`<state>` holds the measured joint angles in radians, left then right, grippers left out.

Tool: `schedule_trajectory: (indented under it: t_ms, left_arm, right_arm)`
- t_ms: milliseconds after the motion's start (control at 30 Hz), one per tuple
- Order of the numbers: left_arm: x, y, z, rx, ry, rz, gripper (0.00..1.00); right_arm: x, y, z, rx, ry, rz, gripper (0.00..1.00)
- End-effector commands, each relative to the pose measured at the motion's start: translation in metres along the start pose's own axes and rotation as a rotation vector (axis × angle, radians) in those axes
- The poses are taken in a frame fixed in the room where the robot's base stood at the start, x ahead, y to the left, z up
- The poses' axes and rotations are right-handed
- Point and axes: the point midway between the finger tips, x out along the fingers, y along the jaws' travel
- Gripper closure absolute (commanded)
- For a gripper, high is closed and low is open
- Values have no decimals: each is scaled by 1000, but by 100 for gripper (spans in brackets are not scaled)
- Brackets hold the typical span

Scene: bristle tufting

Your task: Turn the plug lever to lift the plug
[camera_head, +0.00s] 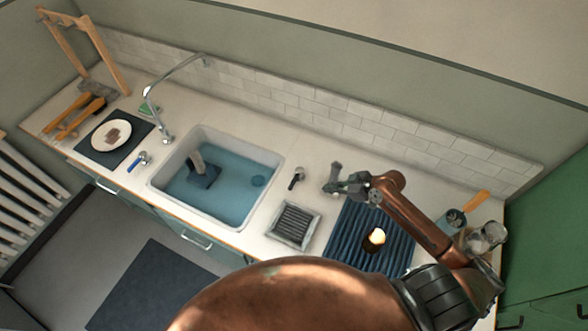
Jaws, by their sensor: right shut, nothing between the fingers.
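A white sink (161,184) filled with blue water is set in the pale counter. A round dark disc, which looks like the plug (258,181), lies under the water at the sink's right side. A small dark lever with a metal base (296,178) stands on the counter just right of the sink; it looks like the plug lever. My right gripper (333,188) is shut and empty, to the right of this lever and apart from it, above the counter near the blue ribbed mat. My left gripper is not in view.
A blue-handled fitting (140,161) stands left of the sink, near the tall curved faucet (150,99). A dark object with a grey handle (204,177) is in the water. A tray (293,225), ribbed mat (345,243) and glass jars (486,237) occupy the right counter.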

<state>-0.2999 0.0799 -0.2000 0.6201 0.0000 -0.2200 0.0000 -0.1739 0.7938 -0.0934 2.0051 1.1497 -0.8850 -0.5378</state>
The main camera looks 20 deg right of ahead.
Motion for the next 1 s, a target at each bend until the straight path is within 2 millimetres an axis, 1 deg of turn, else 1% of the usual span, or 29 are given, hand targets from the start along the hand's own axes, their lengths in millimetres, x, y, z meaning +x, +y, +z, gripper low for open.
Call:
schedule_trajectory:
  t_ms: [133,267,600,667,700,800,1000]
  left_arm:
    - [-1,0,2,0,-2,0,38]
    - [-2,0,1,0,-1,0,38]
    - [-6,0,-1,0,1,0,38]
    - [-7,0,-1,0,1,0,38]
    - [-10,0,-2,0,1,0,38]
    - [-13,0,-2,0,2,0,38]
    - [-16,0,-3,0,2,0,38]
  right_arm:
    - [6,0,0,2,0,0,100]
    - [23,0,-1,3,2,-1,100]
    - [93,0,-2,2,3,-2,100]
    - [104,-1,-2,2,2,-3,100]
    - [108,0,-10,-1,4,-2,100]
    - [118,0,-19,-1,3,-2,100]
    - [129,0,-26,-1,0,-1,100]
